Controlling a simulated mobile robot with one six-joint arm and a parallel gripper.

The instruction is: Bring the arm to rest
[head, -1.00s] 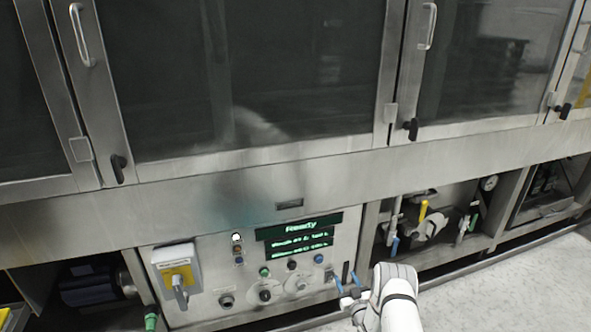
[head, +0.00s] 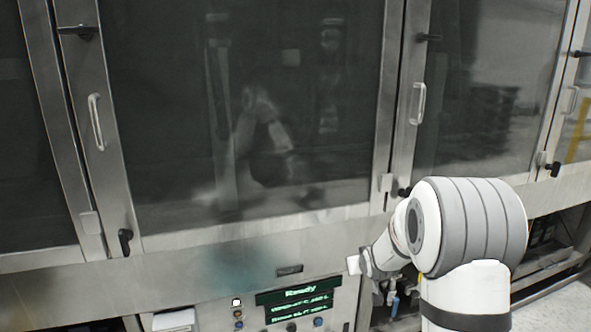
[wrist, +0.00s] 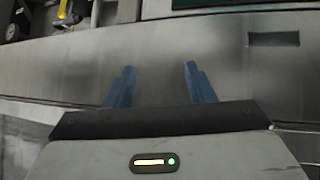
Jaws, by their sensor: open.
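My gripper shows in the wrist view with its two blue fingers (wrist: 158,86) spread apart and nothing between them. Behind the fingers is a plain steel panel of the washer, with a dark slot at the upper right. In the head view my white and grey arm is raised and bent at the right, in front of the washer. Its far end lies near the steel band above the control panel (head: 240,311). The fingers cannot be made out in the head view.
The green display (head: 299,299) reads "Ready". Large glass doors with handles (head: 96,122) stand above the panel. Pipes and valves sit in an open bay at the lower right, partly behind my arm. Pale floor (head: 565,310) shows at the lower right.

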